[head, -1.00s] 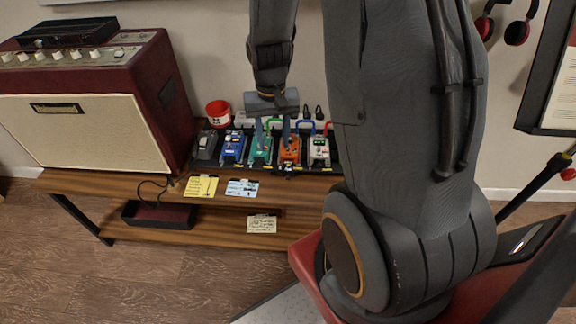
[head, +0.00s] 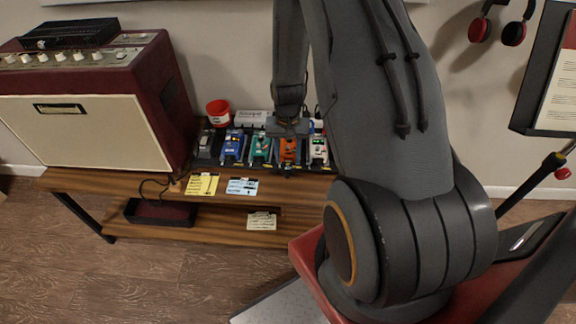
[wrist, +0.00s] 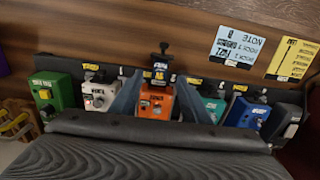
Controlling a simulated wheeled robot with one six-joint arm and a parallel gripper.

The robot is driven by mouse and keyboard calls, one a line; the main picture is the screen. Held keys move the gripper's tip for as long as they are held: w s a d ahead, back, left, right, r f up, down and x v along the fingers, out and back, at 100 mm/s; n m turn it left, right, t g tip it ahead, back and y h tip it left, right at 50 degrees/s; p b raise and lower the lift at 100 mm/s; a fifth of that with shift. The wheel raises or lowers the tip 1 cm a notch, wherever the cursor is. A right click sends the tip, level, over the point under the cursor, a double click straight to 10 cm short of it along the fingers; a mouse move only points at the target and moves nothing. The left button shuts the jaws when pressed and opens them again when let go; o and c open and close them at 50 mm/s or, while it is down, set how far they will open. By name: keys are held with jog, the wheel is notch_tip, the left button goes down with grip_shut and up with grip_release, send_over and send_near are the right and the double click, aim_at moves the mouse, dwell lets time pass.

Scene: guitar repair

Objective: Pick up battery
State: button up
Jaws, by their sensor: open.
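My gripper (wrist: 160,100) is open. In the wrist view its two blue-grey fingers stand on either side of the orange pedal (wrist: 156,104), with nothing clearly held between them. I cannot tell whether they touch it. A small black piece (wrist: 164,50) stands up at the far edge of that pedal. I cannot make out a battery for certain in either view. In the head view my gripper (head: 288,128) is over the pedal row, above the orange pedal (head: 288,149), and partly hides the pedals' back edges.
The black pedalboard (wrist: 262,97) sits on a wooden bench (head: 150,184). White (wrist: 98,96), green (wrist: 52,93), teal (wrist: 212,106) and blue (wrist: 246,113) pedals stand close around. A red cup (head: 218,112) and large amplifier (head: 80,125) are left of the row in the head view.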

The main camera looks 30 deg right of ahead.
aim_at(288, 165)
jog(key=shift+f, duration=1.5)
grip_shut()
jog(key=shift+r, duration=0.15)
notch_tip(288, 165, up, 10)
jog(key=shift+b, duration=0.45)
